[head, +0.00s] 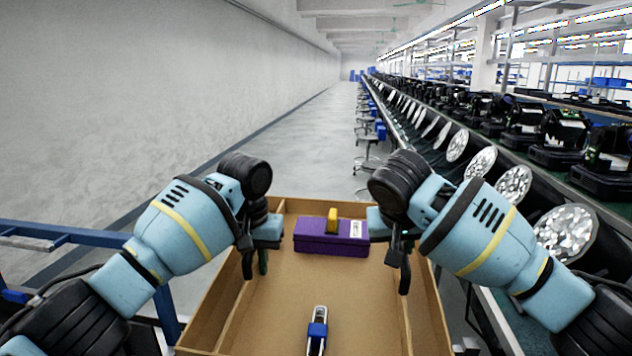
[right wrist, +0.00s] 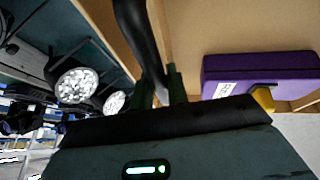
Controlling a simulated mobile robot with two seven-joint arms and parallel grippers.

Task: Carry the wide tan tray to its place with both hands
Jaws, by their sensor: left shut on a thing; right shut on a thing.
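The wide tan tray (head: 268,310) spans the lower middle of the head view, with raised side walls. My left gripper (head: 256,260) is shut on its left wall. My right gripper (head: 399,266) is shut on its right wall. In the right wrist view the fingers of my right gripper (right wrist: 164,88) straddle the wall of the tan tray (right wrist: 215,25). A purple box (head: 320,244) with a yellow part on top lies at the tray's far end. A blue and silver tool (head: 317,332) lies near the front. The tray's underside and near edge are hidden.
A long bench with stage lamps (head: 515,184) runs along the right, close to my right arm. Stools (head: 368,150) stand along it. A blue rail (head: 60,232) is at the left, before a plain wall (head: 150,90). The aisle floor (head: 310,140) ahead is clear.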

